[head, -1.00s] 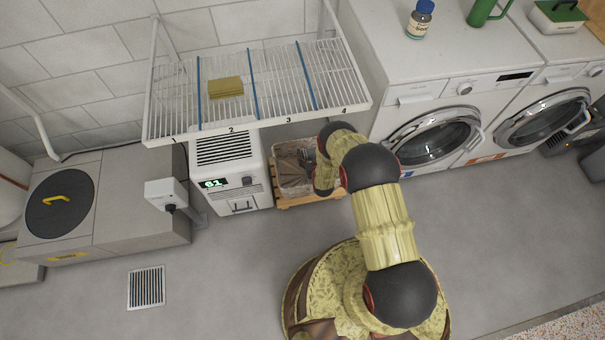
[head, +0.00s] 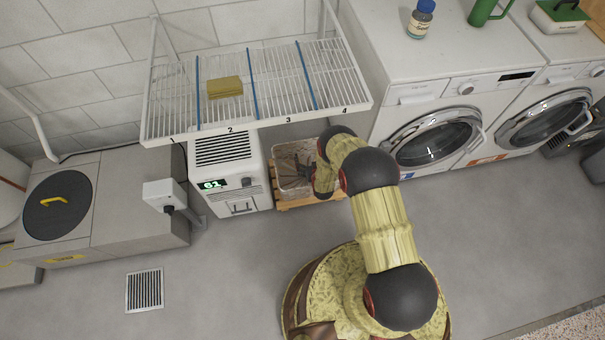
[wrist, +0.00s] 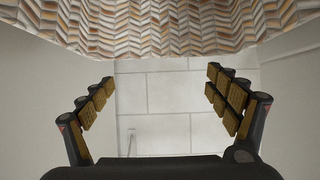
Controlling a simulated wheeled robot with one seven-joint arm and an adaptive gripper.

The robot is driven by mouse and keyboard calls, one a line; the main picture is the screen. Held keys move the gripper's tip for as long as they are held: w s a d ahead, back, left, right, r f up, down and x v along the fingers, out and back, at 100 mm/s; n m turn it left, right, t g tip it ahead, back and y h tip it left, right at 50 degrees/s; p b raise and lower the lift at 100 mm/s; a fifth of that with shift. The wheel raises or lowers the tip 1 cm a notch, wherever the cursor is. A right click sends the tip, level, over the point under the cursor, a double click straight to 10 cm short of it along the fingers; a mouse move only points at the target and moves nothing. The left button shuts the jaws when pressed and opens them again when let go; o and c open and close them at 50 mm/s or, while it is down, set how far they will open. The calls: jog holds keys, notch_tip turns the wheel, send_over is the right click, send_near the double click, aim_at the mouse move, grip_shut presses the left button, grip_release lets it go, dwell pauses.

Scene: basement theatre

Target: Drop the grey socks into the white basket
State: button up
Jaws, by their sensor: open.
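The basket (head: 283,178), whitish with brownish tones, stands on a low wooden base below the right part of the wire rack. My gripper (head: 303,164) is over the basket, its dark fingers pointing left and down. In the wrist view my gripper (wrist: 160,79) is open, with both fingers wide apart and nothing between them. A woven-looking zigzag surface (wrist: 160,28) in white, grey and orange fills the top of the wrist view; I cannot tell if it is the basket. I cannot make out grey socks in either view; the basket's inside is partly covered by my arm.
The wire rack (head: 275,85) hangs above the basket and bears a folded yellow cloth (head: 225,87). A white dehumidifier (head: 230,175) stands left of the basket, a washing machine (head: 430,140) to its right. The floor in front (head: 235,265) is clear.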

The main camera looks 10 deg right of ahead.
jog(key=v, duration=1.2)
dwell(0.4)
